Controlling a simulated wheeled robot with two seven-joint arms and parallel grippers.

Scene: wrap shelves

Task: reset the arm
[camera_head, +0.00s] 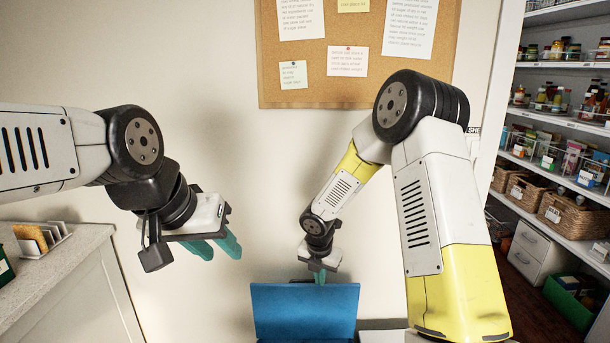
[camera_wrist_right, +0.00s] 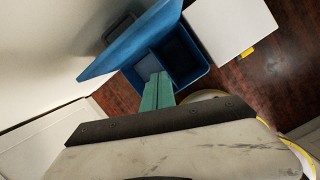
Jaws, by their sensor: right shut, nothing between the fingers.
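My right gripper (camera_head: 319,276) is shut and empty in the head view, with its green fingertips just in front of or above the top edge of a blue panel. In the right wrist view my right gripper (camera_wrist_right: 158,88) has its two green fingers pressed together, pointing toward an open blue bin (camera_wrist_right: 203,78). My left gripper (camera_head: 218,246) is at the left in the head view, beside the wall. Its two green fingers show a gap between them, and nothing is seen held.
The raised blue panel (camera_head: 304,310) stands at the bottom centre. A counter (camera_head: 60,262) with a small rack is at lower left. A corkboard (camera_head: 345,80) hangs on the wall. Stocked shelves (camera_head: 565,125) with baskets fill the right side. A white box (camera_wrist_right: 228,25) is beside the bin.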

